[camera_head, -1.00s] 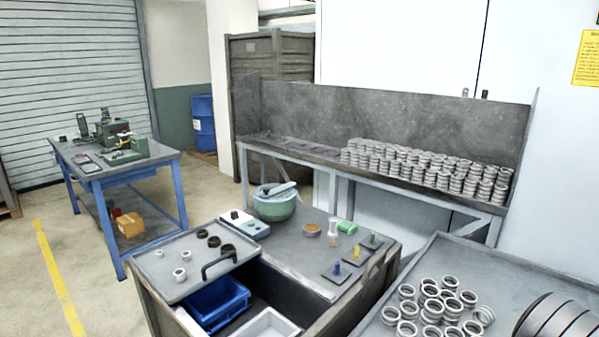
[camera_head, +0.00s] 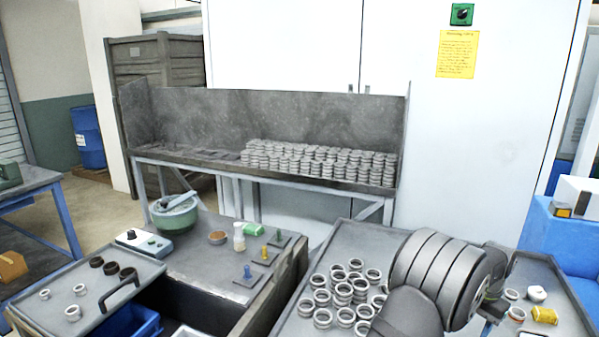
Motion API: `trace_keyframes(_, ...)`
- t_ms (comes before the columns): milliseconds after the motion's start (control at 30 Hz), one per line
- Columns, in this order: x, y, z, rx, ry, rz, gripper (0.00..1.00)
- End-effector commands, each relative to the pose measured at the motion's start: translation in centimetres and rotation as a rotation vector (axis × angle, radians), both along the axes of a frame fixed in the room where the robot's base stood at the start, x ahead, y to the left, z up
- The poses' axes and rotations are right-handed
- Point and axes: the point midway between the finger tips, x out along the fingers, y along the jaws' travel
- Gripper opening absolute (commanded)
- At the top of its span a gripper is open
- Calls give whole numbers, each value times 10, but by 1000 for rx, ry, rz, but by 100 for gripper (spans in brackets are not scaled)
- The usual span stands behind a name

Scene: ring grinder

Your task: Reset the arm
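My arm shows at the lower right in the head view, as a dark grey ribbed link over a grey table (camera_head: 318,262). The end of the arm reaches toward the right side of that table. My gripper's fingertips cannot be made out; they are hidden behind the arm or out of frame. Whether it holds anything does not show.
Many loose metal rings (camera_head: 342,288) lie on the table left of my arm. A bench (camera_head: 215,172) with stacked rings (camera_head: 320,160) stands behind. A yellow item (camera_head: 545,315) lies at right.

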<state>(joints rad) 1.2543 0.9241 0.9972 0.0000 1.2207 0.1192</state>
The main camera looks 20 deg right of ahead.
Motion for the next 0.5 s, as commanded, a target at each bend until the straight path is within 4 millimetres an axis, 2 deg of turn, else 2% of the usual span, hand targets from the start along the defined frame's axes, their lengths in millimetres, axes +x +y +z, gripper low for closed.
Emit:
trace_keyframes(33,0,1,-13,5,2,0,43)
trace_keyframes(500,0,0,-108,3,1,0,43)
